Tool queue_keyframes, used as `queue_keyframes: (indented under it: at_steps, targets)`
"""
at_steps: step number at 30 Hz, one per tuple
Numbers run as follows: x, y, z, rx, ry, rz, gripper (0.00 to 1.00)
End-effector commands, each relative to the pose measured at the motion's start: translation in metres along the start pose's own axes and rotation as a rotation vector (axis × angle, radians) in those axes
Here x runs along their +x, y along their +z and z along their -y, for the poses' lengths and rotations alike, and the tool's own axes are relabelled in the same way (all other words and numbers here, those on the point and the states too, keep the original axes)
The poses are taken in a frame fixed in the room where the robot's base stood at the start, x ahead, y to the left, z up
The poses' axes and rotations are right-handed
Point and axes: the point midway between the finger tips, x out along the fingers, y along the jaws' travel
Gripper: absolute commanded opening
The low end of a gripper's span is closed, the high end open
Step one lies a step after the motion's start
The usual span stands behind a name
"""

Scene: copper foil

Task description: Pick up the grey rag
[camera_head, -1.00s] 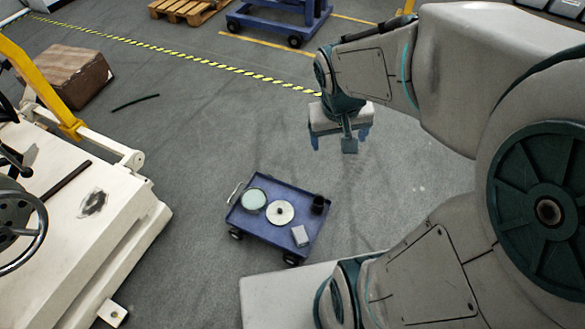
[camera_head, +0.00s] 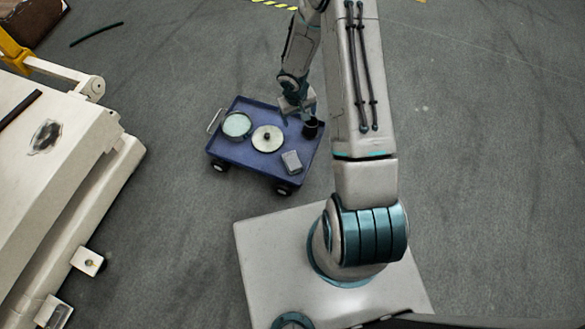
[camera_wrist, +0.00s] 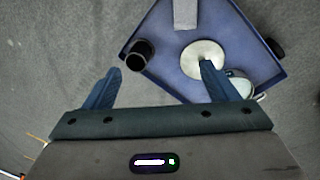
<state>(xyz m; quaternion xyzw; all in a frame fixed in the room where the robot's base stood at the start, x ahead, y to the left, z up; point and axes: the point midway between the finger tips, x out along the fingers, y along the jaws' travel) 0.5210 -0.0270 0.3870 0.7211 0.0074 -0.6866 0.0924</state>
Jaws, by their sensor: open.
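The grey rag (camera_head: 291,161) looks like a small folded rectangle, lying flat on the near right part of a blue cart (camera_head: 245,158). In the wrist view the rag (camera_wrist: 185,14) shows at the top edge, cut off by the frame. My gripper (camera_head: 301,112) is above the cart's far right side, near the black cup, apart from the rag. In the wrist view my gripper (camera_wrist: 160,70) is open and nothing is held between its fingers.
The cart also carries a black cup (camera_head: 310,128), a pale disc with a dark knob (camera_head: 267,139) and a round greenish dish (camera_head: 236,125). A white machine (camera_head: 75,165) with a dark patch stands at left. The floor around the cart is mostly clear.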

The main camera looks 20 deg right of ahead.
Motion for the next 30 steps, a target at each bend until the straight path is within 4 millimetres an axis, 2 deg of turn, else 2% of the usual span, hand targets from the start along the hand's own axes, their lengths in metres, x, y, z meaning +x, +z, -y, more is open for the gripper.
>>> queue_keyframes:
  at_steps: [1, 3, 6, 9, 14, 22, 25, 30]
  targets:
    - [0.042, 0.006, 0.011, -0.004, -0.025, 0.014, 0.8]
    - [0.075, 0.011, 0.022, -0.01, -0.055, 0.022, 0.8]
    - [0.109, 0.018, 0.035, -0.013, -0.09, 0.031, 0.8]
    - [0.129, 0.022, 0.043, -0.014, -0.112, 0.037, 0.8]
    - [0.151, 0.026, 0.05, -0.015, -0.126, 0.041, 0.8]
    - [0.203, 0.029, 0.056, -0.016, -0.125, 0.041, 0.8]
    - [0.215, 0.029, 0.057, -0.015, -0.124, 0.04, 0.8]
    - [0.225, 0.029, 0.058, -0.015, -0.124, 0.04, 0.8]
